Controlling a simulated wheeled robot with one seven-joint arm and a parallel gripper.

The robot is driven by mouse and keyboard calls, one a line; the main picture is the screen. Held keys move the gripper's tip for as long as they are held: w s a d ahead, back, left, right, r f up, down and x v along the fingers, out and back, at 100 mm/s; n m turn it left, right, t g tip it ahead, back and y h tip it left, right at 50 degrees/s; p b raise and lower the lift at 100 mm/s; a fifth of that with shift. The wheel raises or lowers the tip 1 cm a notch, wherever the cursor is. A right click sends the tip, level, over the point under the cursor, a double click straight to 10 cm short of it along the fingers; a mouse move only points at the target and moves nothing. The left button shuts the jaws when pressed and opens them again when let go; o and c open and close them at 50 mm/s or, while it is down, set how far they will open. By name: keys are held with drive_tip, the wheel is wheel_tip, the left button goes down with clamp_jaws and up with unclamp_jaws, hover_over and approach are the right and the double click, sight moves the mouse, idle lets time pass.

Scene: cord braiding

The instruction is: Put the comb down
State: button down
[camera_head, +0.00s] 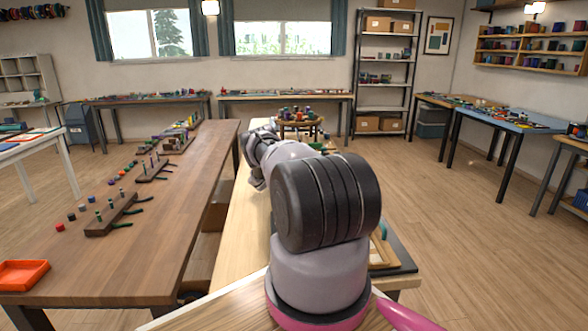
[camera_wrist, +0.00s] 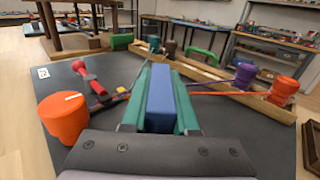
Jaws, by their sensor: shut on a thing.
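In the wrist view, my gripper (camera_wrist: 160,70) points away over a dark board, its two green fingers shut on a long blue piece. This blue piece, apparently the comb (camera_wrist: 160,108), lies lengthwise between the fingers; no teeth show, and I cannot tell whether its far end touches anything. A wooden bar (camera_wrist: 222,80) runs across the dark board (camera_wrist: 85,85) just beyond and to the right of my fingers. In the head view my own arm hides the gripper and the comb.
A purple bobbin (camera_wrist: 244,74) and another orange one (camera_wrist: 282,91) sit right, with cords running inward. Green pieces (camera_wrist: 202,56) stand beyond. A long brown table (camera_head: 160,225) is at left.

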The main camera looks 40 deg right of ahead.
drive_tip(key=shift+f, duration=0.9)
drive_tip(key=shift+f, duration=0.1)
drive_tip(key=c, duration=0.7)
unclamp_jaws()
